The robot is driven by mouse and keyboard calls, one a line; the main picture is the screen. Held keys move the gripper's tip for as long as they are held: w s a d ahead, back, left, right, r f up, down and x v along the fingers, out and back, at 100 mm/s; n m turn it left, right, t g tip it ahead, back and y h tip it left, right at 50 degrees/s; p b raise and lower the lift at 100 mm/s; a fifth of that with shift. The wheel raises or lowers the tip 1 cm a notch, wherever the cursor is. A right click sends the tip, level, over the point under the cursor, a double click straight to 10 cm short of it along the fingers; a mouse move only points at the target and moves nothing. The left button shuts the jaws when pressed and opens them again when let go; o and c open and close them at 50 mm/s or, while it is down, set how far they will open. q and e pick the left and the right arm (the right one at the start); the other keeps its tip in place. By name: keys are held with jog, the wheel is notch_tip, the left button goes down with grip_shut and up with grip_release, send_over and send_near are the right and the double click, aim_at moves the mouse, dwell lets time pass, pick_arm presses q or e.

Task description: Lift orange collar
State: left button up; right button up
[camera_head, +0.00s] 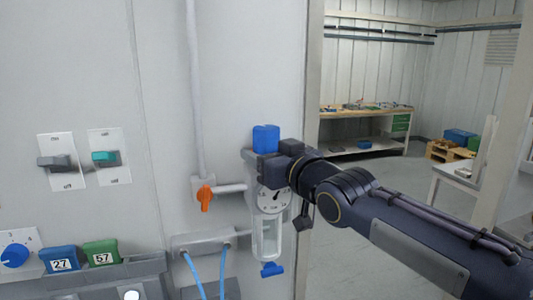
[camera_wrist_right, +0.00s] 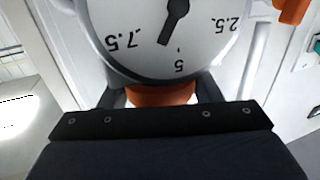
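The orange collar (camera_wrist_right: 160,95) shows in the right wrist view as a band below the round gauge. In the head view it is hidden behind my right gripper (camera_head: 268,163). That gripper is at the wall-mounted regulator, between its blue knob (camera_head: 266,138) and its dial gauge (camera_head: 273,196). In the wrist view the dark fingers of the right gripper (camera_wrist_right: 160,98) stand apart, one on each side of the collar. Pale strips seem to show beside the collar; contact is hard to make out. My left gripper is out of view.
An orange valve handle (camera_head: 205,198) on a pipe is left of the regulator. A clear bowl (camera_head: 268,240) hangs below the gauge. Switches (camera_head: 105,158) and numbered blocks (camera_head: 100,252) are further left. A workbench (camera_head: 365,115) stands in the room behind.

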aim_at(274, 150)
jog(key=c, duration=0.4)
jog(key=shift+r, duration=0.85)
jog(key=shift+c, duration=0.2)
jog(key=o, duration=1.1)
jog(key=shift+f, duration=0.1)
jog(key=shift+s+d, duration=0.1)
jog(key=shift+s, duration=0.05)
jog(key=b+v, duration=0.3)
jog(key=v, duration=0.3)
jog(key=shift+s+d, duration=0.1)
jog(key=shift+s, duration=0.1)
jog(key=shift+s+d, duration=0.3)
jog(key=shift+s, duration=0.2)
